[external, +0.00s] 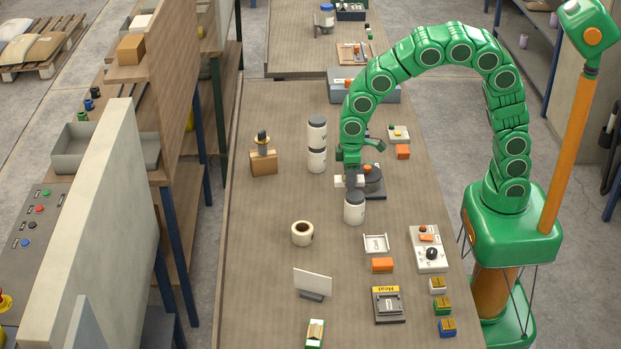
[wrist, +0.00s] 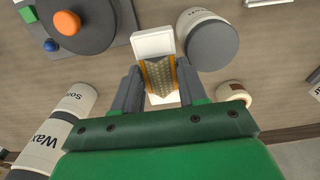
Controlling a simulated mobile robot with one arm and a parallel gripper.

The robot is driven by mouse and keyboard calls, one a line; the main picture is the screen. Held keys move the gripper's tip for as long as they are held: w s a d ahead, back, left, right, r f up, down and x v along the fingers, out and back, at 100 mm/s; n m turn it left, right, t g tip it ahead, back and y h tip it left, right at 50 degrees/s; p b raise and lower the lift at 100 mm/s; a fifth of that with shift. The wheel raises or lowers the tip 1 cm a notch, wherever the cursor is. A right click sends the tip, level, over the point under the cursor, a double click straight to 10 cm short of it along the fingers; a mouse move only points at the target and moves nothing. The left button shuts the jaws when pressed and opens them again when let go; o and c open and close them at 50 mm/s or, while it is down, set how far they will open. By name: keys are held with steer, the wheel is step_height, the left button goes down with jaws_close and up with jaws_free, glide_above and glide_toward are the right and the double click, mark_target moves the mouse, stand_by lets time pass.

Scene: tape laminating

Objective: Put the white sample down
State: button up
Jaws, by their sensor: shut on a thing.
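My gripper (external: 353,182) is low over the middle of the long bench, just behind a white jar with a grey lid (external: 354,208). It is shut on the white sample (wrist: 153,42). In the wrist view the sample lies between my two fingers (wrist: 160,78), with a white end beyond them and a tan textured middle. In the external view a white end of the sample (external: 339,181) sticks out left of the fingers. Whether it touches the bench is hard to tell.
A dark round device with an orange knob (external: 373,182) stands close on the right. Stacked white jars (external: 317,145) stand behind left, a tape roll (external: 302,234) front left. A white "Cool" tray (external: 376,244) and the "Heat" unit (external: 388,305) are nearer.

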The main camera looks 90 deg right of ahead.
glide_above(330, 208)
steer(key=shift+f, duration=4.7)
steer(key=shift+f, duration=0.1)
steer(key=o, duration=1.1)
steer(key=shift+c, duration=0.2)
step_height(330, 208, up, 11)
steer(key=shift+o, duration=0.5)
steer(key=shift+r, duration=0.65)
